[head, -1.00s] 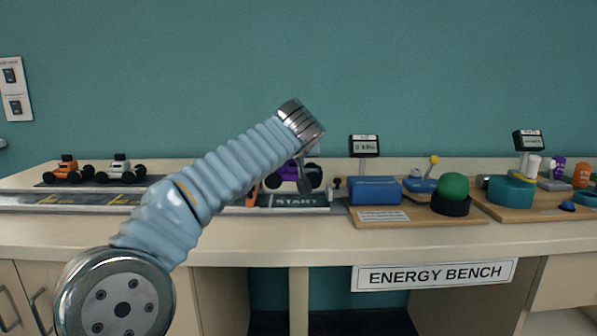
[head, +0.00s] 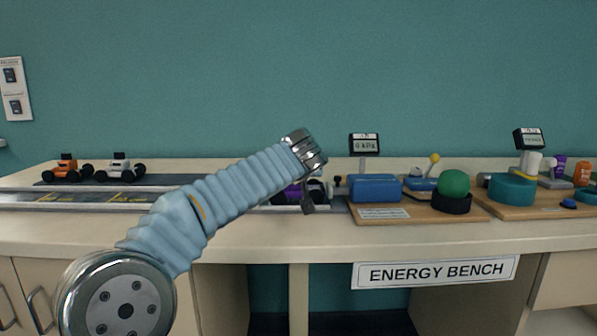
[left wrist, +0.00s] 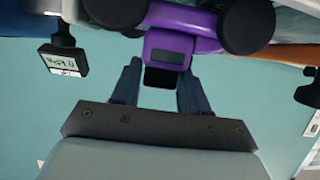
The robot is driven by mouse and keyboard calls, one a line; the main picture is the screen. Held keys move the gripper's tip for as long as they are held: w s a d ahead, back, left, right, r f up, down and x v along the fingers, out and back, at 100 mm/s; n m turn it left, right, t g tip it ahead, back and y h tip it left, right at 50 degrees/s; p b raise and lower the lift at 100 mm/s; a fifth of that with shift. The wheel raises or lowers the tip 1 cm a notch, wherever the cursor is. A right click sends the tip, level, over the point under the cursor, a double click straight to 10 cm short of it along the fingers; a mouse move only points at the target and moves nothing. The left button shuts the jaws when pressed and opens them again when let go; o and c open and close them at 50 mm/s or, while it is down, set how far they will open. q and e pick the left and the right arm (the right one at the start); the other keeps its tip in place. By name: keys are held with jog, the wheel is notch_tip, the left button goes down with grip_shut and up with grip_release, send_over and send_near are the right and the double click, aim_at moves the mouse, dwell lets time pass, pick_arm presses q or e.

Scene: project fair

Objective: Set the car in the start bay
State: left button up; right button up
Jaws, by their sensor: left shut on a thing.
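The purple car (head: 291,193) is low over the start bay (head: 337,206) at the right end of the track, largely behind my left gripper (head: 307,207). The bay's START lettering is now covered. I cannot tell whether the wheels touch the bay. In the left wrist view the purple car (left wrist: 182,42) with its dark wheels sits at the fingertips, with a finger on each side of its dark post. My left gripper is shut on it. My right gripper is not in view.
An orange car (head: 67,170) and a white car (head: 120,170) stand at the left behind the track (head: 75,199). Right of the bay are a blue box (head: 375,188) on a wooden board, a small display (head: 364,144) and a green ball (head: 454,184).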

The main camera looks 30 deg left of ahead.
pick_arm(q)
jog(key=shift+d+f, duration=0.1)
jog(key=shift+f, duration=0.6)
grip_shut()
jog(key=o, duration=1.2)
grip_release()
jog(key=shift+w, duration=0.1)
jog(key=shift+r+p, duration=0.35)
jog(key=shift+r, duration=0.25)
jog(key=shift+r+p, duration=0.5)
jog(key=shift+p, duration=0.1)
jog(key=shift+s+d+b, duration=0.4)
jog(key=shift+s+b, duration=0.25)
jog(key=shift+s, duration=0.15)
jog(key=b+v, duration=0.1)
jog(key=v, duration=0.9)
jog(key=shift+r, duration=0.15)
